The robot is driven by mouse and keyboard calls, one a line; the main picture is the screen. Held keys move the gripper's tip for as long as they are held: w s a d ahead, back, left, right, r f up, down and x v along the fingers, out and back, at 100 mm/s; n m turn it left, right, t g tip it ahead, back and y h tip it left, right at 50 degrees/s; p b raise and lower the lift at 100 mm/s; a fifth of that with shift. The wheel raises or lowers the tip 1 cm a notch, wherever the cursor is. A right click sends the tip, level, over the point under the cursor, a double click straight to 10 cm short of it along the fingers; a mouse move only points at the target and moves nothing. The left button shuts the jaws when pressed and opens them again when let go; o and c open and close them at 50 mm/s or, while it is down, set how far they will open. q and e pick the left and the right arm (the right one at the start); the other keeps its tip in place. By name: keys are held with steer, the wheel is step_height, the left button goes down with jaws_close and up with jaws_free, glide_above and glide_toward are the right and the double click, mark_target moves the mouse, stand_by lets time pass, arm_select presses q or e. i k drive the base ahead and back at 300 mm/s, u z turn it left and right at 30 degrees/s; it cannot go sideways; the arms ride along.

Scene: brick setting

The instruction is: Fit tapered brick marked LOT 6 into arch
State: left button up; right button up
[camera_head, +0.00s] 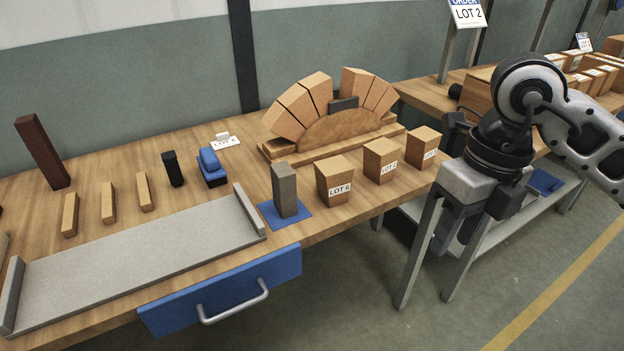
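The tapered brick marked LOT 6 (334,181) stands upright near the table's front edge. Right of it stand two similar tan bricks, one marked LOT 2 (380,160) and one whose label is too small to read surely (423,146). The arch (286,109) has tan bricks on both sides of a rounded wooden form (338,135). At its top is a gap, with a dark grey block (343,104) low in it. My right gripper (458,238) hangs off the table's right end, seemingly open and empty, right of the bricks and apart from them. My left gripper is out of view.
A grey block (284,190) stands on a blue mat (268,216) left of LOT 6. A shallow grey tray (140,265) lies along the front edge, above a blue drawer (225,290). A blue tool (211,166) and several slim blocks stand behind. A sign reads LOT 2 (468,14).

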mark_target(317, 121)
steer(key=u, duration=4.3)
steer(key=k, duration=2.7)
steer(key=z, duration=1.15)
steer(key=i, duration=0.5)
